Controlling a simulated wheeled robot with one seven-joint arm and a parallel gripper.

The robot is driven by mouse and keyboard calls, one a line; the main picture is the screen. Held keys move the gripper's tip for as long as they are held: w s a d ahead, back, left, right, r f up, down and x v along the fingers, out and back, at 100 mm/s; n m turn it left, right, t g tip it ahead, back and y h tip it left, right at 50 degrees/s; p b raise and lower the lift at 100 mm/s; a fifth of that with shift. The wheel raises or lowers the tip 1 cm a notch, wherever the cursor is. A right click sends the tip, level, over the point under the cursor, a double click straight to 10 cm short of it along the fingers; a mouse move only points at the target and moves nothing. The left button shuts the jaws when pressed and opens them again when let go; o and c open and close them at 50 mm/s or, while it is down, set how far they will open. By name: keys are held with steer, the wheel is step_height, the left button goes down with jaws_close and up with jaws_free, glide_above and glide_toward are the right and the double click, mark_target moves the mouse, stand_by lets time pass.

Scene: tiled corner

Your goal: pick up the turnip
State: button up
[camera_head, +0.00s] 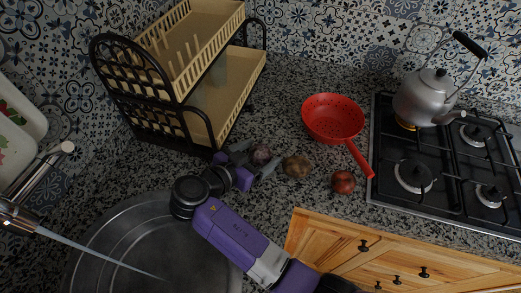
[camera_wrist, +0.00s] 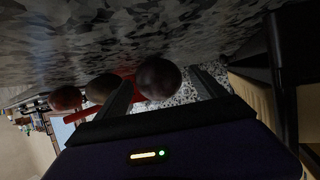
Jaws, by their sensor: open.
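The turnip, which I take to be the round dull purplish-brown vegetable (camera_head: 261,154), rests on the speckled counter. My gripper (camera_head: 255,160) is open right at it, low over the counter. In the wrist view the turnip (camera_wrist: 158,78) is a dark ball just ahead of and between the two spread fingers (camera_wrist: 162,88). I cannot tell whether either finger touches it. Shadow hides its colour there.
A brown round vegetable (camera_head: 297,166) and a red onion (camera_head: 343,182) lie to the right. A red colander (camera_head: 333,117) stands behind them. A dish rack (camera_head: 205,125) stands at the back left, a sink (camera_head: 95,240) in front. A kettle (camera_head: 425,97) sits on the stove (camera_head: 400,205).

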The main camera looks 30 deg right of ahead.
steer(key=shift+w+d+f, duration=0.1)
steer(key=shift+d+f, duration=0.1)
steer(key=shift+d, duration=0.15)
steer(key=shift+c, duration=0.4)
steer(key=c, duration=1.5)
steer(key=shift+o, duration=0.2)
steer(key=shift+r, duration=0.1)
